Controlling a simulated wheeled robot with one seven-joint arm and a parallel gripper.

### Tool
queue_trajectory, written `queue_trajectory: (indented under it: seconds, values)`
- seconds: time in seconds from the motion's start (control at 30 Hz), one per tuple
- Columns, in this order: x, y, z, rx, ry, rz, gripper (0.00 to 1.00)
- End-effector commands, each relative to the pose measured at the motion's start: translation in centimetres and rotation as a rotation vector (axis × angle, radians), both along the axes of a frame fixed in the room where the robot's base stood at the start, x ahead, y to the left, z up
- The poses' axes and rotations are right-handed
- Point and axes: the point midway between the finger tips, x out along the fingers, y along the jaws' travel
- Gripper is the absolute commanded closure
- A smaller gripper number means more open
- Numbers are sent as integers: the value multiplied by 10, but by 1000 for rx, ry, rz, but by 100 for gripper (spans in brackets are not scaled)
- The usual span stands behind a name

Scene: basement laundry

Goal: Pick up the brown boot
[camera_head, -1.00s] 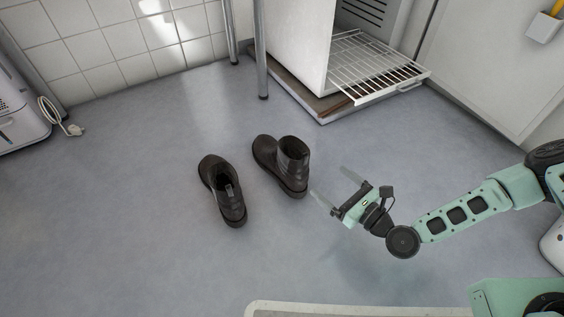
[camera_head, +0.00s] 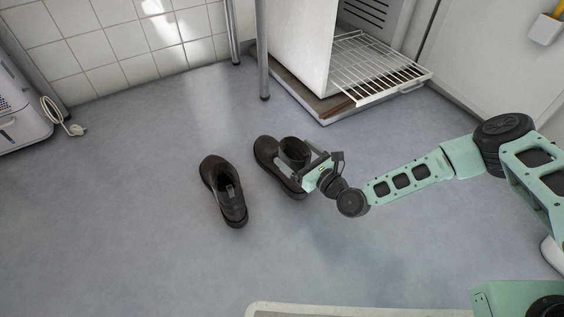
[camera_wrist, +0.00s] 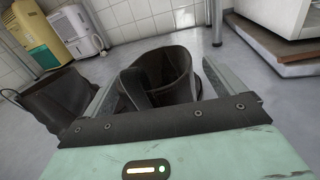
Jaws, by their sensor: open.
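Two dark brown boots stand upright on the grey floor. The right boot (camera_head: 266,151) has my gripper (camera_head: 293,164) at its shaft. In the wrist view, this boot's open top (camera_wrist: 160,75) lies between the two fingers of my gripper (camera_wrist: 160,85), which are apart on either side of it. Whether the fingers touch the leather, I cannot tell. The left boot (camera_head: 222,190) stands a short way to the left, apart from my gripper; it also shows at the left of the wrist view (camera_wrist: 60,100). My gripper hides part of the right boot's shaft and heel.
A white cabinet with a wire rack (camera_head: 378,68) stands on a low plinth behind the boots. Metal legs (camera_head: 262,60) rise near it. A white appliance with a cord (camera_head: 22,118) is at the far left. A pale mat edge (camera_head: 350,309) lies in front. The floor between is clear.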

Motion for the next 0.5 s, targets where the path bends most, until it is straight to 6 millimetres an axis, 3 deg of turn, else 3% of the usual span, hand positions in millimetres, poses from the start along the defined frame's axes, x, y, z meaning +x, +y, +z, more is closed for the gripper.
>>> queue_trajectory:
  seconds: [0.27, 0.37, 0.5]
  values:
    - [4, 3, 0, -1, 1, -1, 5]
    - [4, 3, 0, -1, 1, -1, 28]
    - [3, 3, 0, -1, 1, -1, 66]
